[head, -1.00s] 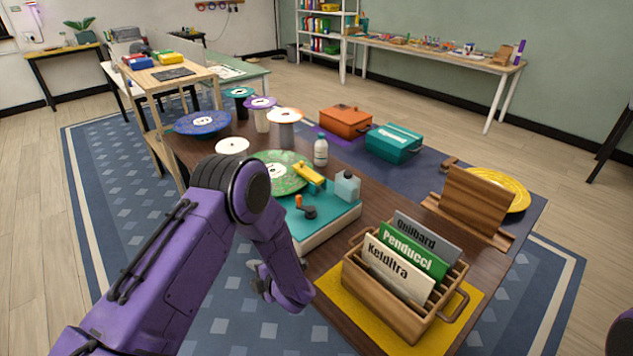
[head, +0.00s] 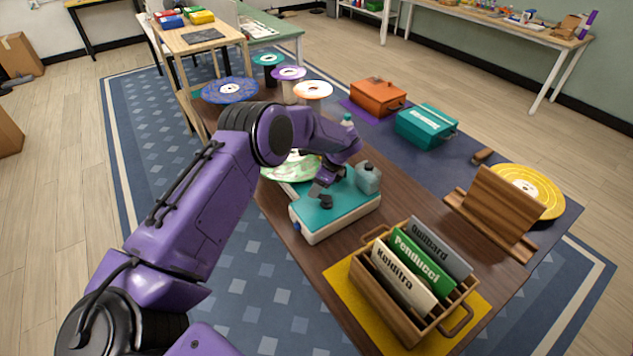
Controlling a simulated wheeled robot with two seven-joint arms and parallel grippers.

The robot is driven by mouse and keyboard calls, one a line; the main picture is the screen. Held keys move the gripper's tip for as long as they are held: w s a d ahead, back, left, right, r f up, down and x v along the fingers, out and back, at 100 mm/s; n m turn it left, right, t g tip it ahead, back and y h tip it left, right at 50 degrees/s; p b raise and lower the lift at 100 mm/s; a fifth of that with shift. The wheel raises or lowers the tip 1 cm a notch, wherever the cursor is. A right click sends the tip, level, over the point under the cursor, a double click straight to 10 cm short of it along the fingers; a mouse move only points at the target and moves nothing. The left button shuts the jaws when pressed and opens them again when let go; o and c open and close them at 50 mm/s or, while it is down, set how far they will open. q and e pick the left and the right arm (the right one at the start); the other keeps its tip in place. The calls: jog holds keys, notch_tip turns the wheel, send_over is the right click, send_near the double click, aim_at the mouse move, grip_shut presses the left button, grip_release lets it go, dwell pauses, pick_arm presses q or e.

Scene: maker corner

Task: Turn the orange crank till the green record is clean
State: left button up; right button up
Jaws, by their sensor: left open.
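The green record (head: 284,173) lies on the teal-topped cleaning machine (head: 325,222), mostly hidden behind my left arm. Whitish patches show on its visible part. The crank's dark base (head: 326,202) shows on the machine's top; its orange knob is hidden by my left gripper. My left gripper (head: 319,191) is open, pointing down at the crank. Whether its fingers touch the knob I cannot tell. My right gripper is out of view.
A pale blue bottle (head: 368,179) stands at the machine's back right. A wooden crate (head: 408,318) of record sleeves is in front. A wooden stand (head: 490,212), a yellow record (head: 538,190), and orange (head: 377,96) and teal boxes (head: 426,125) are to the right.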

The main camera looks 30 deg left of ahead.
pick_arm(q)
jog(key=shift+s+a+f, duration=0.1)
jog(key=shift+s+f, duration=0.05)
jog(key=shift+f, duration=0.05)
jog(key=shift+s, duration=0.15)
jog(key=shift+f, duration=0.1)
grip_shut()
